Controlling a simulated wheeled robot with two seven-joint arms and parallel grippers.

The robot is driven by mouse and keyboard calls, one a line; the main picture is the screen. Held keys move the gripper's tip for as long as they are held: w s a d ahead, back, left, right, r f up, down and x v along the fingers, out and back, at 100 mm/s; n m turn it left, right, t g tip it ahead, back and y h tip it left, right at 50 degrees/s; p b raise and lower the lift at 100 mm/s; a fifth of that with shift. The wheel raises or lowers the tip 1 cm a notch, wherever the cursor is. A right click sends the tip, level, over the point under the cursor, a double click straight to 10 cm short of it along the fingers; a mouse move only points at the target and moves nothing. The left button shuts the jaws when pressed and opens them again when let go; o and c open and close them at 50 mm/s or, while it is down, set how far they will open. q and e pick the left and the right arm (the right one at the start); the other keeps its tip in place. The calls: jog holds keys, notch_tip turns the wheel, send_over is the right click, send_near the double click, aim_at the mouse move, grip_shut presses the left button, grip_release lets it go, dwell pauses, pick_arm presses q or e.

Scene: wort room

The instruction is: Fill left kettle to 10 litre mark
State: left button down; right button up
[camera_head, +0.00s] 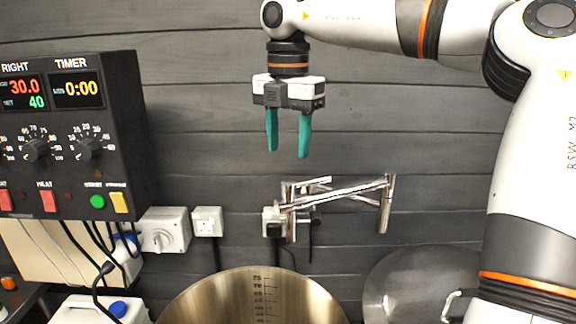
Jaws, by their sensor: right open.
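An open metal kettle (200,300) stands at the bottom centre, with litre marks (262,295) up its inner wall. Its lower part is cut off, so the water level cannot be told. I cannot tell whether it is the left kettle. A jointed chrome pipe, like a folding filler tap (335,195), is mounted on the wall behind the kettle, with a downward end (386,205) at the right. My right gripper (288,147) points down with its green fingers apart and empty, above the tap and not touching it. My left gripper is not in view.
A black control box (75,140) at the left has displays, knobs and buttons. A grey switch (163,235) and a socket (207,221) are on the wall. A grey round metal lid or pan (410,275) stands at the right, partly behind my arm. A white canister (95,308) is at the lower left.

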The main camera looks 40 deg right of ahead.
aim_at(288, 183)
jog(key=f, duration=0.2)
jog(key=f+p, duration=0.1)
jog(key=f, duration=0.2)
jog(key=f+p, duration=0.1)
jog(key=f, duration=0.1)
jog(key=shift+w+d+f, duration=0.15)
jog(key=shift+w+d, duration=0.15)
jog(key=shift+s+a+f, duration=0.15)
jog(key=shift+a+f, duration=0.05)
jog(key=shift+f, duration=0.25)
